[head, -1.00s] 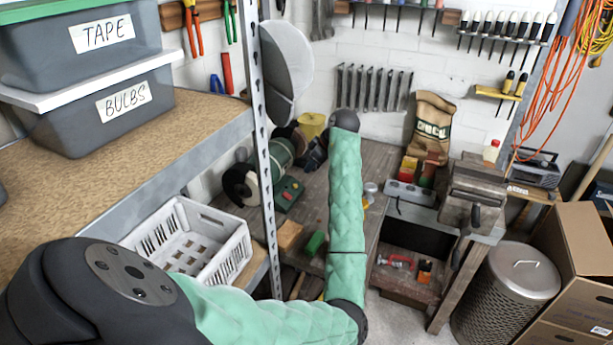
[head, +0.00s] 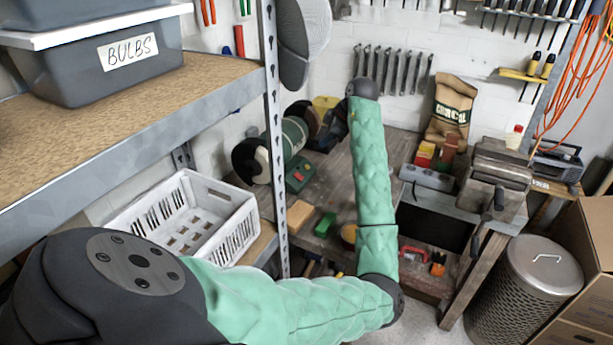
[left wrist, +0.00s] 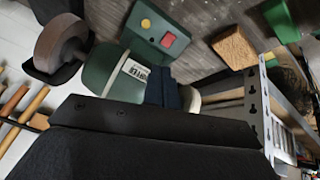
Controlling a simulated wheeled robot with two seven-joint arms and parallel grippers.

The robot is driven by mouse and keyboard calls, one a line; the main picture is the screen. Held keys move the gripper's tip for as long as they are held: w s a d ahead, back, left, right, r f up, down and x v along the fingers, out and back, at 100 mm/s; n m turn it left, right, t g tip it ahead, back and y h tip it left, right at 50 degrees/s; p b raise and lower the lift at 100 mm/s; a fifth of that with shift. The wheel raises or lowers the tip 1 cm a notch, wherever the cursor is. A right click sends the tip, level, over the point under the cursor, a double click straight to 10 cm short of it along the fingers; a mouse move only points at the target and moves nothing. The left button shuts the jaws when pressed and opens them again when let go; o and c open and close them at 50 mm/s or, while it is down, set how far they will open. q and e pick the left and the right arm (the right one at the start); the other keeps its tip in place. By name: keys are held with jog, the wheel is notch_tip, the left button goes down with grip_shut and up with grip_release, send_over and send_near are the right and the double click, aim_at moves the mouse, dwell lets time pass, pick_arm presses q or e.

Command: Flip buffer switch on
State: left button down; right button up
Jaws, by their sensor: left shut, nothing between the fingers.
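The buffer (head: 294,135) is a green machine on the bench with a dark-rimmed wheel at its near left end; it fills the middle of the left wrist view (left wrist: 112,75). Its green switch box (head: 299,175) sits at its front right. In the left wrist view the switch box (left wrist: 157,34) shows a yellow round part and a red square part. My left gripper (head: 328,132) is at the buffer's right end, partly hidden by my forearm. My right gripper is not in view.
A tan block (head: 299,215) and green block (head: 325,224) lie on the bench near the switch box. A metal shelf post (head: 272,120) stands left of my forearm. A white crate (head: 190,220) is on the lower shelf. A vise (head: 495,180) is at right.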

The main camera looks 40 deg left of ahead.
aim_at(302, 178)
pick_arm(q)
jog(key=shift+s+d+f+n+h+b, duration=0.2)
jog(key=shift+n+b, duration=2.1)
jog(key=shift+b, duration=1.55)
jog(key=shift+s+f+n+h+b, duration=0.15)
jog(key=shift+s+n+b, duration=0.15)
jog(key=shift+n+b, duration=2.8)
jog(key=shift+s+d+f+n+h+b, duration=0.2)
jog(key=shift+n+b, duration=1.3)
jog(key=shift+b, duration=3.1)
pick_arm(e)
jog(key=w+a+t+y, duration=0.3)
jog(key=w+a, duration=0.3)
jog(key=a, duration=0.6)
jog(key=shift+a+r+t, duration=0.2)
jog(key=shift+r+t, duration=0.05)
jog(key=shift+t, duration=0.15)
pick_arm(q)
jog(key=shift+a, duration=0.1)
jog(key=x, duration=1.4)
jog(key=shift+a, duration=0.1)
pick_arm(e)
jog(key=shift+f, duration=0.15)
